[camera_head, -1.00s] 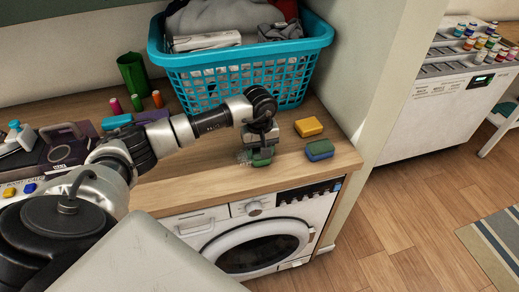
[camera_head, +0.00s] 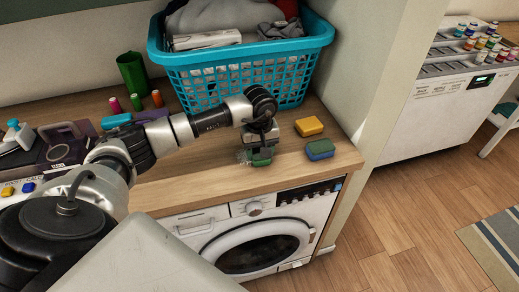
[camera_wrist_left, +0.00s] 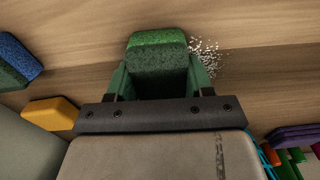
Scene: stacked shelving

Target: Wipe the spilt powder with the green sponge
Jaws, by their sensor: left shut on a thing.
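My left gripper (camera_head: 261,153) is shut on the green sponge (camera_head: 261,160) near the front edge of the wooden counter. In the left wrist view the green sponge (camera_wrist_left: 157,70) sits between the two fingers of my left gripper (camera_wrist_left: 157,82). The spilt powder (camera_wrist_left: 206,57) is a patch of white grains just right of the sponge there. In the head view the powder (camera_head: 242,156) shows faintly at the sponge's left side. I cannot tell whether the sponge touches the counter. My right gripper is not in view.
A yellow sponge (camera_head: 309,126) and a blue-and-green sponge (camera_head: 320,150) lie right of the gripper. A turquoise laundry basket (camera_head: 240,72) stands behind. Thread spools (camera_head: 136,102), a green cup (camera_head: 132,72) and a purple machine (camera_head: 66,146) are left. A washing machine (camera_head: 255,240) is below the counter.

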